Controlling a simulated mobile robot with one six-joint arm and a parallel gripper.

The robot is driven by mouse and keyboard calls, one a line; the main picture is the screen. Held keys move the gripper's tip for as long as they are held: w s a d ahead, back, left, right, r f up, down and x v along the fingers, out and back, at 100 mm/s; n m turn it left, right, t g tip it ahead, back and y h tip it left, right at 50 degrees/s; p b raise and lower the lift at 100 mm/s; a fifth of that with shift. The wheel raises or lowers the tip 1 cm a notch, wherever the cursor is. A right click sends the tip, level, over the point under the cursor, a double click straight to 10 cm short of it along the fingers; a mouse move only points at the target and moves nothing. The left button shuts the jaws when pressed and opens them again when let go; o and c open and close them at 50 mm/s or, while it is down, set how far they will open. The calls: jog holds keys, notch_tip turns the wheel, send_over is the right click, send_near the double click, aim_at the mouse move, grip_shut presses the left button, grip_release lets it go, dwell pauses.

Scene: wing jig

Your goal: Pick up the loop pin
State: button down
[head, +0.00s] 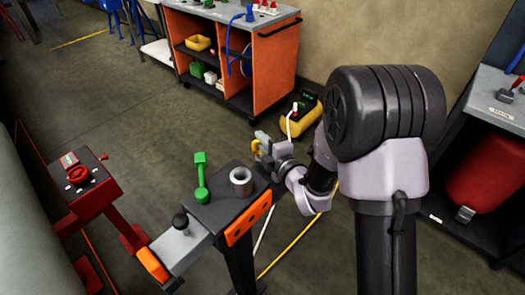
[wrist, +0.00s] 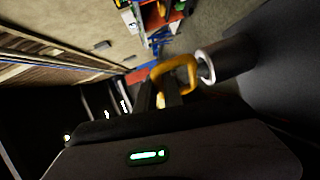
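The loop pin shows in the wrist view as a yellow loop (wrist: 181,62) beside a bright metal collar (wrist: 207,66). In the head view the yellow loop (head: 257,147) is small and sits just beyond the far right corner of the black-topped stand. My gripper (wrist: 160,92) is at the loop. Its two dark fingers lie close together about the near left part of the loop, one seemingly inside it. Whether they press on it cannot be told. In the head view my gripper (head: 265,143) partly hides the pin. The pin's shank is not clearly visible.
A red stand (head: 85,185) is at left, an orange cart (head: 272,75) behind. A yellow machine (head: 300,118) and hoses lie beyond my arm.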

jog(key=shift+r, duration=0.1)
notch_tip(320, 180, up, 9)
jog(key=p, duration=0.3)
jog(key=shift+r+p, duration=0.2)
jog(key=shift+p, duration=0.1)
jog(key=shift+r, duration=0.2)
jog(key=shift+r, duration=0.1)
dwell(0.3)
